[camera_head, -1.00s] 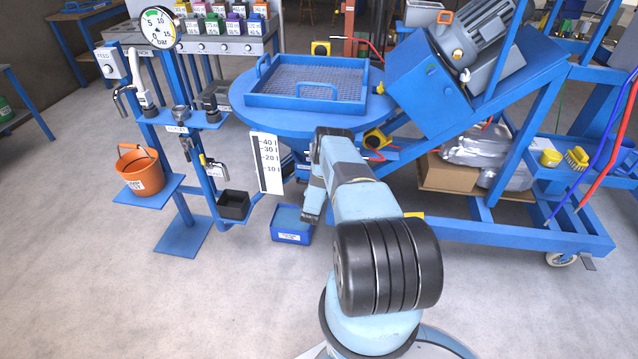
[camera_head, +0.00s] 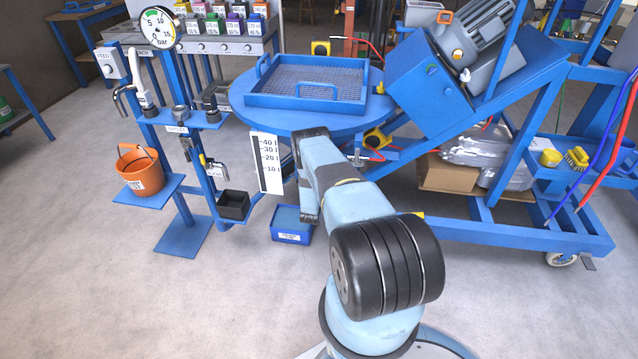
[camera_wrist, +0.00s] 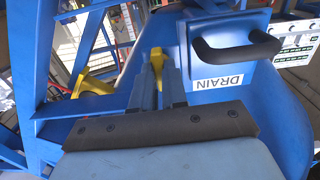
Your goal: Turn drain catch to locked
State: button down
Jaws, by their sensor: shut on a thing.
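In the wrist view my gripper (camera_wrist: 158,90) is shut on a small upright yellow piece (camera_wrist: 157,62), which looks like the drain catch; its tip shows between the fingertips. It is beside the blue vessel wall, left of a white DRAIN label (camera_wrist: 217,81) and a black handle (camera_wrist: 236,48). I cannot read whether the catch is locked. In the head view my arm reaches below the round blue table (camera_head: 238,100), and it hides the fingers and the catch.
A blue bin (camera_head: 291,236) stands on the floor below the vessel. A level scale (camera_head: 266,163) hangs left of my arm. An orange bucket (camera_head: 140,170) is on a stand at the left. Another yellow part (camera_wrist: 92,82) is left of my fingers. Floor is clear in front.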

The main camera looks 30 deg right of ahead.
jog(key=shift+s+a+f, duration=0.1)
jog(key=shift+s+f, duration=0.1)
jog(key=shift+f, duration=0.15)
jog(key=c, duration=1.5)
grip_release()
jog(key=o, duration=0.3)
jog(key=shift+w+r, duration=0.15)
jog(key=shift+r, duration=0.05)
jog(key=shift+o, duration=0.2)
jog(key=v, duration=1.3)
jog(key=shift+s+a, duration=0.2)
jog(key=shift+s, duration=0.1)
